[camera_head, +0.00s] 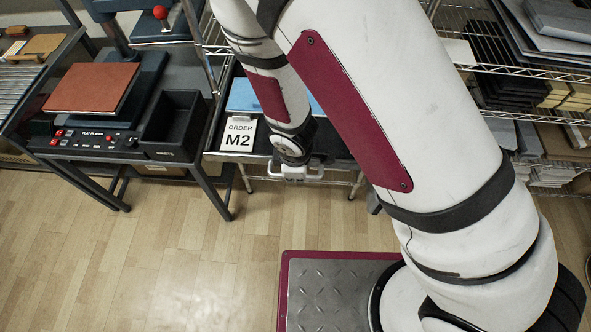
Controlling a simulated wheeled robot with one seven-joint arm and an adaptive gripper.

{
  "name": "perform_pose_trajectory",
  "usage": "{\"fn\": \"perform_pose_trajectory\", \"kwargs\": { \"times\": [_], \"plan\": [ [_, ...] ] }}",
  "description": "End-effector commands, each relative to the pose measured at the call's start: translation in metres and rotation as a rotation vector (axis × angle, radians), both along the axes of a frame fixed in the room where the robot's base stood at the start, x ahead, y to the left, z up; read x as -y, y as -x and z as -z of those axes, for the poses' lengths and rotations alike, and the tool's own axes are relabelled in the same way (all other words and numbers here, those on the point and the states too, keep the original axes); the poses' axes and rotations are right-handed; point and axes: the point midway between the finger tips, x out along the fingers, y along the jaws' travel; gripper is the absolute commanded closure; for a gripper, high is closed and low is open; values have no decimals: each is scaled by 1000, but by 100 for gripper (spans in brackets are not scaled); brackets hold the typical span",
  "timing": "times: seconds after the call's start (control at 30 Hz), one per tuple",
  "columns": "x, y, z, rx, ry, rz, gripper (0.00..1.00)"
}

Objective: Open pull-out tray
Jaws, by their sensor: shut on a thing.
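The dark pull-out tray (228,157) is in the middle of the head view, under a wire-rack frame. A blue sheet (243,95) and a white card reading "ORDER M2" (238,135) lie in it. My gripper (297,174) is at the tray's front edge, right of the card, and is shut on the tray's front. My arm hides the tray's middle and part of its right side. The exact grip on the front edge is small and partly hidden by my wrist.
Left stands a flat press (95,87) with a brown top, beside an empty black bin (175,122) on a dark table. Wire shelves (520,70) with stacked sheets are at right. The wooden floor (180,240) in front of the tray is clear, left of my base.

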Motion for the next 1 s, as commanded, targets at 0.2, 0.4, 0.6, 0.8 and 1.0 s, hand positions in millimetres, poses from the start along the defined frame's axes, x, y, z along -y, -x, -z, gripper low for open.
{"fn": "perform_pose_trajectory", "kwargs": {
  "times": [0.2, 0.4, 0.6, 0.8, 1.0],
  "plan": [
    [0, -1, 0, 1, -1, 0, 68],
    [0, -1, 0, 1, -1, 0, 68],
    [-1, 1, -11, 1, -2, 1, 68],
    [-1, 6, -40, 3, -4, 0, 68],
    [-1, 12, -73, 3, -5, 1, 68]
  ]
}}
